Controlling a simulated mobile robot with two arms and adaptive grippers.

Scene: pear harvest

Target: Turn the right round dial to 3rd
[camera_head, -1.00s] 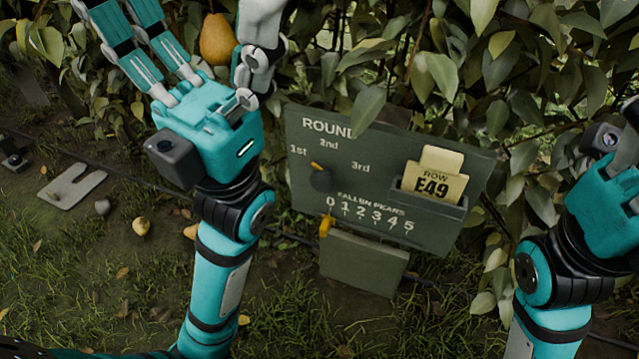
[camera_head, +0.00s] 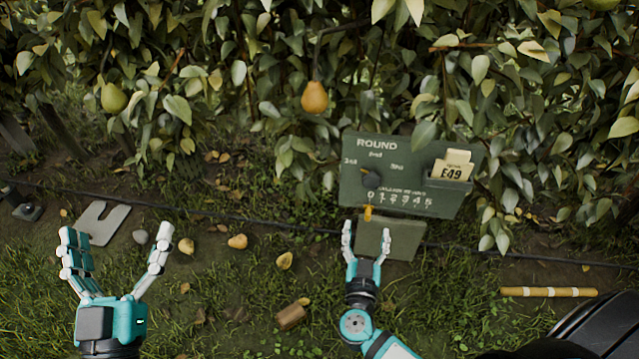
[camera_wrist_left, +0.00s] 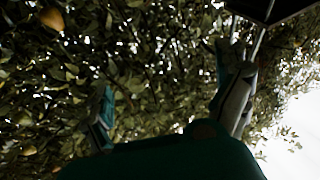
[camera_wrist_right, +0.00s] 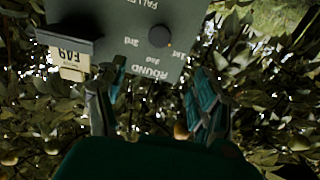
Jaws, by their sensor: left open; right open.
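A dark round dial (camera_head: 371,181) sits on the green board (camera_head: 412,207), left of its middle, below the labels 1st, 2nd and 3rd. In the right wrist view the dial (camera_wrist_right: 159,36) shows an orange mark at its edge on the side of 1st. My right gripper (camera_head: 367,231) is open and empty, its fingers below the dial in the head view and apart from it. In the right wrist view its fingers (camera_wrist_right: 160,72) are spread. My left gripper (camera_head: 117,236) is open and empty at the far left, away from the board.
An orange tab (camera_head: 368,212) is at 0 on the fallen pears scale. A pear (camera_head: 314,97) hangs above the board. Leaves crowd the board's right side. Fallen pears (camera_head: 238,241) lie on the grass.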

